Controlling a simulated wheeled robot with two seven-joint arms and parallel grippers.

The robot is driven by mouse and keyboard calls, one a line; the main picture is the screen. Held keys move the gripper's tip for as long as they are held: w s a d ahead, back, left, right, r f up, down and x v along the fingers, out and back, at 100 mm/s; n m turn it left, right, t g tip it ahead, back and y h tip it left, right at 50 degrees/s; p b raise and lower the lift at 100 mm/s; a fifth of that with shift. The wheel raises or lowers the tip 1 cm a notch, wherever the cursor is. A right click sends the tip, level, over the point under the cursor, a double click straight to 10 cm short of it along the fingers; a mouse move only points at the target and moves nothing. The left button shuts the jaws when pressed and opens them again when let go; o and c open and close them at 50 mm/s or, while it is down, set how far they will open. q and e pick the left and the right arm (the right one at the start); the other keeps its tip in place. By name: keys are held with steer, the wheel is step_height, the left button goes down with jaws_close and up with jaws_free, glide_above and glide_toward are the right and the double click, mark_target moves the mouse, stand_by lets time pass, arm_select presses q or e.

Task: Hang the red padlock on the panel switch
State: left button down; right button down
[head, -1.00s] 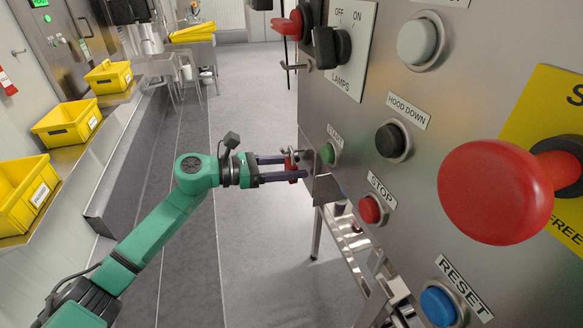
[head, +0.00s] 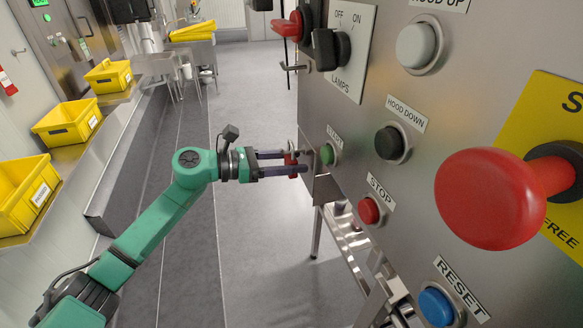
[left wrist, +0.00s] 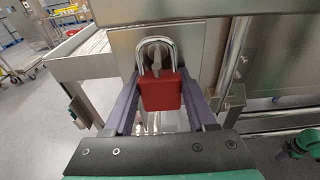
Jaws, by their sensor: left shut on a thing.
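My left gripper (head: 290,163) is shut on the red padlock (left wrist: 161,92), which sits upright between the purple fingers in the left wrist view. Its silver shackle (left wrist: 157,41) is uppermost, and a small metal piece shows within the loop; I cannot tell whether it passes through. In the head view the padlock (head: 292,158) is small and partly hidden by the fingers, close to the left edge of the steel panel. On the panel are a black LAMPS switch (head: 331,48) and a red-handled switch (head: 288,26), both above the gripper.
A large red mushroom button (head: 490,199) sticks out at the right. A green button (head: 327,154) and a red STOP button (head: 369,210) are near the gripper. A metal stand (head: 345,240) is below. Yellow bins (head: 66,121) line the left; the middle floor is clear.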

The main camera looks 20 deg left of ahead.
arm_select(q)
steer(key=shift+s+a+f+b, duration=0.2)
steer(key=shift+a+b, duration=0.25)
steer(key=shift+b, duration=0.05)
steer(key=b+v, duration=0.4)
steer(key=v, duration=0.1)
steer(key=shift+s+a+f+b, duration=0.2)
steer(key=shift+s+a+b, duration=0.05)
steer(key=shift+b, duration=0.15)
stand_by(0.6)
